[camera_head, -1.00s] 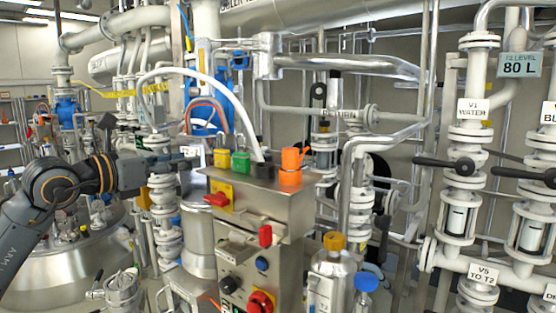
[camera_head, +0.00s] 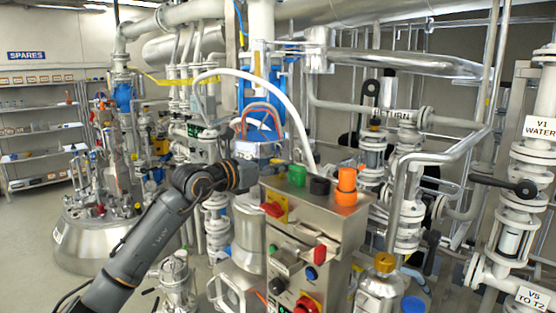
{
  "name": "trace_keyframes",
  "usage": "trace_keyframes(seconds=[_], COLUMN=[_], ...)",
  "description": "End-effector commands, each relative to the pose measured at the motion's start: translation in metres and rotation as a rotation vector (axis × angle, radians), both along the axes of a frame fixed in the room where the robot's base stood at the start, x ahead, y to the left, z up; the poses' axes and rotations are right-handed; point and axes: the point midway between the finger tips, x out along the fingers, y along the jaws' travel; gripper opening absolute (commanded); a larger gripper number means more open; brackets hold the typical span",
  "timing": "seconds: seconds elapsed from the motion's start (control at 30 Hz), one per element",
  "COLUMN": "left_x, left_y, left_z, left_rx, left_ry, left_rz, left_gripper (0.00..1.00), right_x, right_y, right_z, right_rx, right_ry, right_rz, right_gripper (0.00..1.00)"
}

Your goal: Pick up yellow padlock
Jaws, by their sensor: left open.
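I cannot make out the yellow padlock now. In the earlier view it stood at the left end of the steel control cabinet's top, left of the green padlock. My left gripper (camera_head: 268,166) now covers that spot, just above the cabinet's (camera_head: 330,203) left top edge. The gripper is open, and its fingertips are small and hard to separate from the background. I cannot tell if the padlock is between its fingers. The green padlock (camera_head: 297,176) stands just right of the gripper. My right gripper is not in view.
A black item (camera_head: 320,187) and an orange item (camera_head: 346,187) stand on the cabinet top, right of the green padlock. A red switch on a yellow plate (camera_head: 276,208) is on the cabinet front. Pipes crowd behind. Shelves (camera_head: 35,130) and open floor are far left.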

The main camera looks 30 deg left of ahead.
Motion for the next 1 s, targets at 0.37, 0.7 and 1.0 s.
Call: trace_keyframes(seconds=[0.37, 0.7, 1.0], left_x=[0.007, 0.006, 0.006], left_y=[-0.002, -0.002, -0.002], left_z=[-0.001, 0.000, 0.015], left_rx=[0.000, 0.000, 0.000], left_ry=[0.001, -0.001, -0.005], left_rz=[0.000, 0.000, 0.000], left_gripper=[0.31, 0.08, 0.08], right_x=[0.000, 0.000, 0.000], right_y=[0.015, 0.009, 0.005], right_z=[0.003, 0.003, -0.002], right_rx=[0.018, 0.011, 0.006], right_ry=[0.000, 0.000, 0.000], right_rz=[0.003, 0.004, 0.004], right_gripper=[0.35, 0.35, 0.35])
